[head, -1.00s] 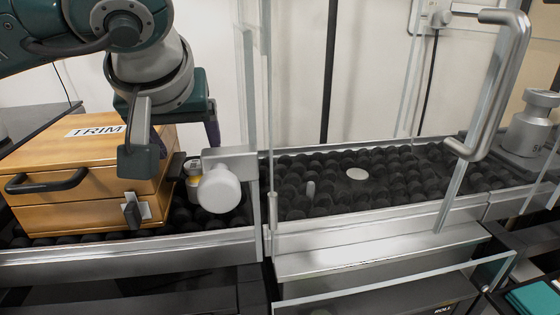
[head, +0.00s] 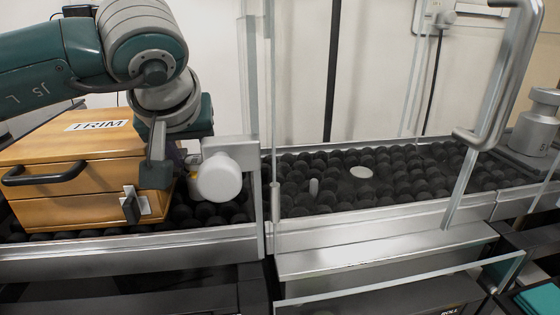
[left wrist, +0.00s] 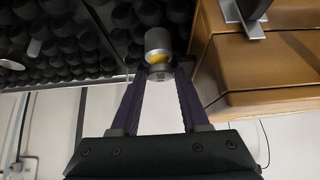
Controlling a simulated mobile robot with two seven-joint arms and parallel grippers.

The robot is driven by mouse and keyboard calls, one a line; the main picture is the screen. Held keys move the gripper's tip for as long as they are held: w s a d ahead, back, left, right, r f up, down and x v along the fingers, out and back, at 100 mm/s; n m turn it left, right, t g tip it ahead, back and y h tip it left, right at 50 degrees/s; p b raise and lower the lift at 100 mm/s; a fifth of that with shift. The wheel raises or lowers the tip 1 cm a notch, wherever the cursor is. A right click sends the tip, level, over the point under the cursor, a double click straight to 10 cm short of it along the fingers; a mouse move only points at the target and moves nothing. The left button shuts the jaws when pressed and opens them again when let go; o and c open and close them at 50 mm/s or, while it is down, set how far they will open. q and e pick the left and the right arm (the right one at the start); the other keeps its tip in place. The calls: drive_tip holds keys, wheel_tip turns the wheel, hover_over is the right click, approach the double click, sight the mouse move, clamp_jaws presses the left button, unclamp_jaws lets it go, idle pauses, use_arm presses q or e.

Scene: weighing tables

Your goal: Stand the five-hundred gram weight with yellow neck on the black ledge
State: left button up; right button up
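The weight with the yellow neck (left wrist: 158,45) is a small silver cylinder with a yellow band. I cannot make out the black ledge for sure. My right gripper is not in view.
The wooden TRIM box (head: 75,170) with black handle stands close left of my gripper. Black rollers (head: 400,180) run rightward, with a pale disc (head: 361,171) and a large grey weight (head: 535,130).

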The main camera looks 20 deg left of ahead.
use_arm(q)
clamp_jaws()
drive_tip(key=shift+r, duration=0.1)
idle(0.8)
